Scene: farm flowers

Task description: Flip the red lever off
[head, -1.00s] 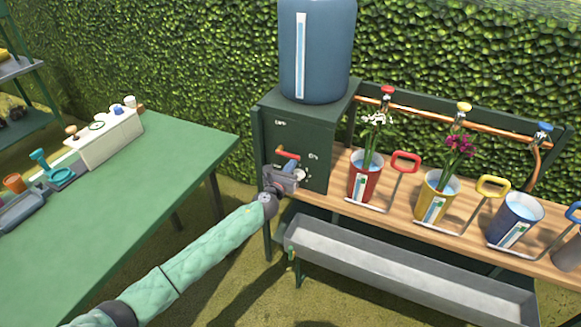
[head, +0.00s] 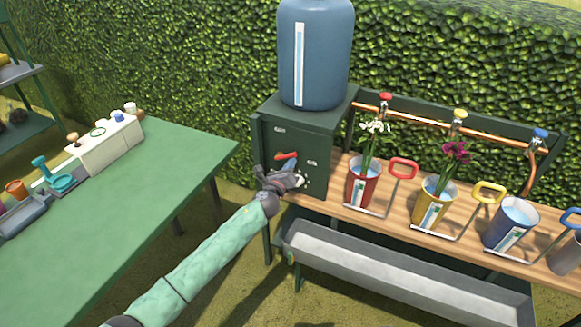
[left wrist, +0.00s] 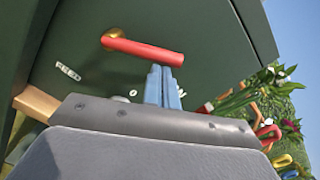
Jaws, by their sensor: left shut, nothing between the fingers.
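The red lever (head: 286,155) is on the front of the dark green cabinet (head: 316,145) under the blue water tank. In the left wrist view the red lever (left wrist: 145,50) runs nearly level from a brass pivot at its left end, sloping slightly down to the right. My left gripper (head: 291,172) is shut and empty, close below the lever. In the left wrist view its blue fingertips (left wrist: 162,72) reach the underside of the lever near its free right end; whether they touch it I cannot tell. My right gripper is not in view.
Small white labels (left wrist: 68,71) mark the cabinet front. The blue tank (head: 316,55) stands on top. Right of the cabinet is a wooden bench with red (head: 362,185), yellow (head: 433,202) and blue (head: 512,224) buckets. A grey trough (head: 400,275) is below; a green table (head: 150,190) is left.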

